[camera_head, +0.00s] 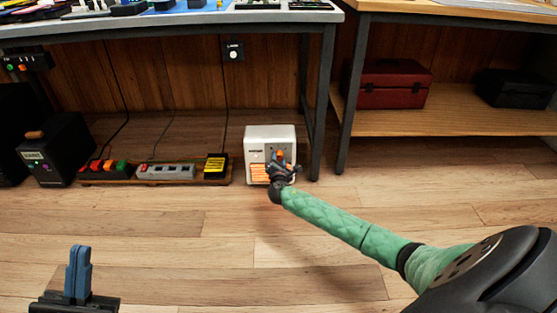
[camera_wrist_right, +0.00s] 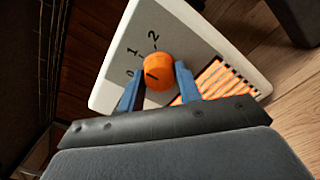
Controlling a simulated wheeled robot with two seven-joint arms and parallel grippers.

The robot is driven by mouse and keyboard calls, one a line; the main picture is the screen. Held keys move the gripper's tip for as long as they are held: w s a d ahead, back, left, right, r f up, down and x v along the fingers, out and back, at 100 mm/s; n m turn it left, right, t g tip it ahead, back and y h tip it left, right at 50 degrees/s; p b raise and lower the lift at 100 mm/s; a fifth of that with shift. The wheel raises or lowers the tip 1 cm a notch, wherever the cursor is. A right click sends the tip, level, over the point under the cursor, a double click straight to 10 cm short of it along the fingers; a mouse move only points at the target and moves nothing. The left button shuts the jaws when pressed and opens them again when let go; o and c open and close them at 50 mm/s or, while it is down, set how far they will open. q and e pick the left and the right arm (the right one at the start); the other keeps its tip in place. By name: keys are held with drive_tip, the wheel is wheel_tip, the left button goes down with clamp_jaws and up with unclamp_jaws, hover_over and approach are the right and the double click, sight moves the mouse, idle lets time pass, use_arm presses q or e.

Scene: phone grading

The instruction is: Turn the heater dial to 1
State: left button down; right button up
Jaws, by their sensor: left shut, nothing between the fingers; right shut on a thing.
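The heater (camera_head: 258,143) is a small white box on the floor under the workbench, with an orange grille. Its orange dial (camera_wrist_right: 158,72) shows in the right wrist view, beside the printed marks 0, 1 and 2 on a grey panel. A short dark line is on the dial's face; I cannot tell for certain which number it points at. My right gripper (camera_wrist_right: 157,88) is shut on the dial, one blue finger on each side. In the head view the right gripper (camera_head: 281,163) covers part of the heater's front. My left gripper (camera_head: 78,272) is shut and empty at the lower left.
A power strip (camera_head: 166,171) and a yellow-black box (camera_head: 215,166) sit on a low board left of the heater. A black box (camera_head: 57,150) stands further left. The workbench leg (camera_head: 325,100) is right of the heater. A red toolbox (camera_head: 392,84) rests on a shelf.

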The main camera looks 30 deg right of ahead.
idle(0.6)
drive_tip(key=o, duration=1)
drive_tip(key=shift+d, duration=0.1)
